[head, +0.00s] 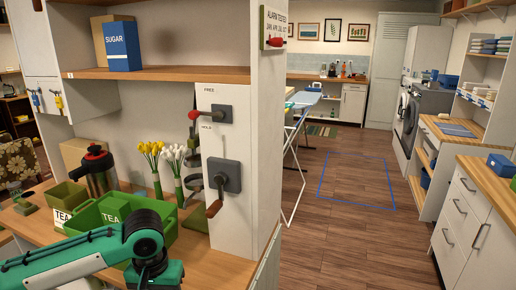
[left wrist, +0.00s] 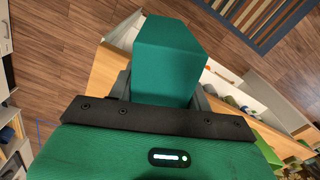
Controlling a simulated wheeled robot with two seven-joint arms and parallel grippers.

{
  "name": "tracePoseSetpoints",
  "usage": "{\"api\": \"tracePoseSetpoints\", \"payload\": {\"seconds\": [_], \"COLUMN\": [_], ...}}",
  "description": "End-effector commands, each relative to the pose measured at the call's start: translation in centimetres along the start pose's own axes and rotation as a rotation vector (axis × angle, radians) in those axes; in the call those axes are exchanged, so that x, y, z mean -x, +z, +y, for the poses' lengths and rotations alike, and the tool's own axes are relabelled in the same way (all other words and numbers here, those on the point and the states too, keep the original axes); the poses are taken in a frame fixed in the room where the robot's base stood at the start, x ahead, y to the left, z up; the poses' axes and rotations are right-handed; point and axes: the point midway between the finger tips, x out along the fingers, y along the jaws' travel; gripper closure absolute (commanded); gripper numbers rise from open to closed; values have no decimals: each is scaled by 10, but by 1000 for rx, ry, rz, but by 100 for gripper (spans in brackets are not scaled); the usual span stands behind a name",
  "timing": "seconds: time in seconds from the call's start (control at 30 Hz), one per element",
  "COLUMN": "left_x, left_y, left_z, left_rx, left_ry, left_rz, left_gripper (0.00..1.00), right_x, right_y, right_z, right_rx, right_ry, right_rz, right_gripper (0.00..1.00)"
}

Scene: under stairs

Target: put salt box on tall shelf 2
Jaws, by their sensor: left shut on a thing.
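My left gripper (left wrist: 160,92) is shut on a plain teal-green box (left wrist: 168,62) in the left wrist view. The box sits between the two dark fingers and sticks out beyond them. I see no lettering on its visible faces, so I cannot read whether it says salt. In the head view my left arm comes in low from the left, over the counter; its gripper and the box are out of that picture. A wooden shelf (head: 170,74) at upper left carries a blue sugar box (head: 122,46); no shelf shows a number. My right gripper is not in view.
The counter holds a green crate (head: 110,207), a dark kettle (head: 97,170) and flowers (head: 152,165). A white panel with levers (head: 226,165) stands at the shelf's right. An ironing board (head: 302,98) stands beyond. The wooden floor at right has a blue outlined patch (head: 357,182).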

Motion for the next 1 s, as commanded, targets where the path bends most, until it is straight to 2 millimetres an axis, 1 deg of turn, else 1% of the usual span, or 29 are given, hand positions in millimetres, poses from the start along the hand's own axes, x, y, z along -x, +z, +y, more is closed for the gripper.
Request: {"api": "tracePoseSetpoints", "payload": {"seconds": [0.1, 0.2, 0.3, 0.43, 0.67, 0.77, 0.87, 1.0], "left_x": [-22, -40, -51, -56, -57, -61, -73, -98], "left_y": [17, 31, 42, 46, 46, 46, 47, 50], "left_z": [-1, 0, 0, 0, 1, 2, 5, 10], "left_rx": [7, 6, 5, 5, 5, 1, -9, -20], "left_ry": [-2, -2, 0, 0, 2, 4, 10, 21], "left_rz": [-6, -5, -3, 0, -4, -2, 0, 4], "left_gripper": [91, 91, 91, 91, 91, 91, 91, 91], "right_x": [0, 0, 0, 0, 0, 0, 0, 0], "right_y": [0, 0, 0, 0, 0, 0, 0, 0], "right_z": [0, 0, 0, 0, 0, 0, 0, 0], "right_rx": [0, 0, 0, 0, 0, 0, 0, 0], "right_ry": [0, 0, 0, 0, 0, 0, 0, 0], "right_rz": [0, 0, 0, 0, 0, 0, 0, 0], "right_gripper": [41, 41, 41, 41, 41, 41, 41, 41]}}
